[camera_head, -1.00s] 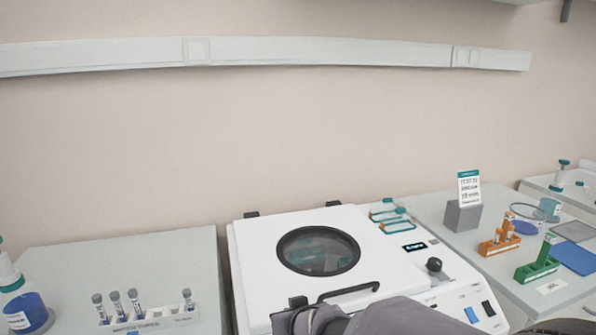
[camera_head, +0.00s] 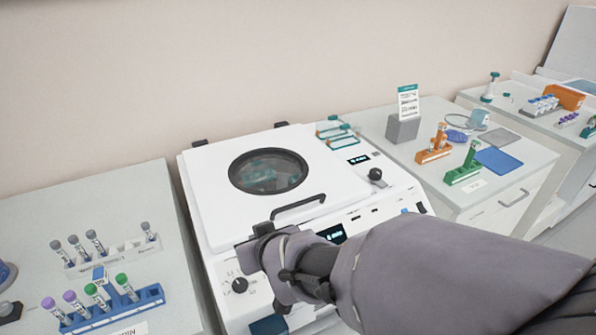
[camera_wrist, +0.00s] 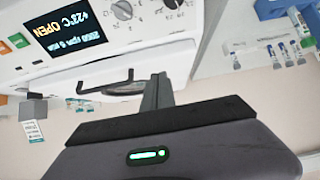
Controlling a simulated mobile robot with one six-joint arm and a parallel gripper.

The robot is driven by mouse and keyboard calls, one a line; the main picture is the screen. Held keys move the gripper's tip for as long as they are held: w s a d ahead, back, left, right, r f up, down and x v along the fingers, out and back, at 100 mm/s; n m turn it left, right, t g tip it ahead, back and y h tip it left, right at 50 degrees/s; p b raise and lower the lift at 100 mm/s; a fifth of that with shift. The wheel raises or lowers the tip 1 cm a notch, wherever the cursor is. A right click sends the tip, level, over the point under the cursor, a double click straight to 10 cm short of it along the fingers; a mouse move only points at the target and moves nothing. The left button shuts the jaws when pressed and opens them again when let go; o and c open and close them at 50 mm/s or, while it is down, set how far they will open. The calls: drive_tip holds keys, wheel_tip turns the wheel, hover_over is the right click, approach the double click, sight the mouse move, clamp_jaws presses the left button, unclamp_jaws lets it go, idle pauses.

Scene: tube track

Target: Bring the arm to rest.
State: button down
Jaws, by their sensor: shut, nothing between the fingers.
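My gripper (camera_head: 262,232) is at the front of the white centrifuge (camera_head: 207,190), just left of the lid's dark handle (camera_head: 298,207) in the head view. In the wrist view the gripper (camera_wrist: 158,82) shows its fingers together with nothing between them. The lid has a round dark window (camera_head: 268,171) and looks down. My grey-sleeved arm reaches in from the lower right and hides part of the front panel. The wrist view shows the panel's display (camera_wrist: 65,30), upside down, with "OPEN" on it.
A white rack (camera_head: 112,254) and a blue rack (camera_head: 112,309) with tubes stand on the left bench. On the right bench are an orange rack (camera_head: 434,154), a green rack (camera_head: 463,175), a grey block with a card (camera_head: 403,128) and a blue mat (camera_head: 503,161).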

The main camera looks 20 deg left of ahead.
drive_tip(key=s+d+r+m+h, duration=0.1)
drive_tip(key=d+r+m, duration=0.15)
drive_tip(key=d, duration=0.65)
drive_tip(key=d+r+m+h, duration=0.2)
drive_tip(key=d+m, duration=0.1)
drive_tip(key=d, duration=0.6)
drive_tip(key=s+d+r+m+h, duration=0.1)
drive_tip(key=d+r+m, duration=0.15)
drive_tip(key=d, duration=0.65)
drive_tip(key=s+d+m+h, duration=0.1)
drive_tip(key=s+d+m, duration=0.5)
drive_tip(key=s, duration=0.4)
drive_tip(key=shift+s+d+g, duration=0.25)
drive_tip(key=shift+d+g, duration=0.15)
drive_tip(key=shift+d, duration=0.35)
